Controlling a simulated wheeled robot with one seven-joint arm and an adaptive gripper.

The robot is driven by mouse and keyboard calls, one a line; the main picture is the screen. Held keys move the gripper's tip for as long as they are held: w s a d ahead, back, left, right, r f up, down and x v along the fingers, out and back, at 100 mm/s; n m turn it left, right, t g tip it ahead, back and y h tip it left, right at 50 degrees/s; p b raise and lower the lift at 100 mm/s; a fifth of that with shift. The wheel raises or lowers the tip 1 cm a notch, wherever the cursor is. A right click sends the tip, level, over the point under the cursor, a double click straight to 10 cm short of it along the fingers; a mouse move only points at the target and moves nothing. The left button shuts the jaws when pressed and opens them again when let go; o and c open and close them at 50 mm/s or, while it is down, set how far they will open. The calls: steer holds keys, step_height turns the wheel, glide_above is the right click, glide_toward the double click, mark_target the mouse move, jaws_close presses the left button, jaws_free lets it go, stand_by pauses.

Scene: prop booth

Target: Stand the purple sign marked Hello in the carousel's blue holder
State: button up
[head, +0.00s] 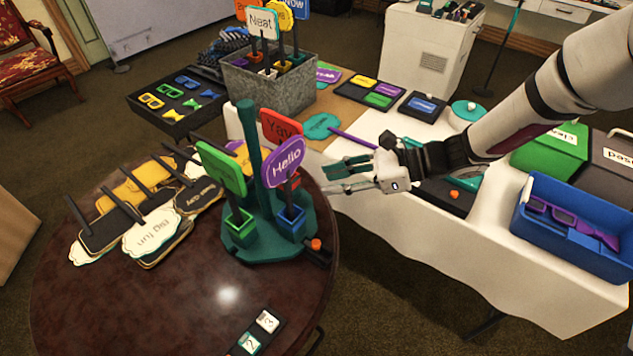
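The purple sign marked Hello (282,162) is upright with a slight tilt, above the carousel's blue holder (291,222). Its handle appears to go down into that holder. The teal carousel (256,175) stands on the round dark table and has a central post. A green sign (222,168) stands in its green holder (240,230). A red sign marked Yay (279,127) stands behind the purple one, partly hidden by it. My gripper (330,180) is right of the carousel, apart from the purple sign, with its fingers spread and nothing between them.
Several signs (153,234) lie on the round table's left side. A dark strip with numbered tiles (256,335) lies near its front. The white-covered table (480,245) carries a blue bin (577,228) and a grey box of signs (270,88). A teal sign (321,126) lies flat there.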

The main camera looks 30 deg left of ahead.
steer(key=shift+w+d+r, duration=0.2)
steer(key=shift+d, duration=0.25)
steer(key=shift+r, duration=0.1)
steer(key=s+d+r+n+t+h, duration=0.3)
steer(key=s+d+r+n+h, duration=0.1)
steer(key=d, duration=0.9)
steer(key=s+d+r+n+t+h, duration=0.3)
steer(key=s+d+r, duration=0.3)
steer(key=d, duration=0.7)
steer(key=s+d+r+n+t+h, duration=0.3)
steer(key=s+d+r+n+h, duration=0.2)
steer(key=d, duration=0.8)
step_height(320, 180, up, 3)
steer(key=shift+s+r+n+t, duration=0.1)
steer(key=shift+s+n+t, duration=0.3)
steer(key=shift+n, duration=0.1)
steer(key=shift+d, duration=0.1)
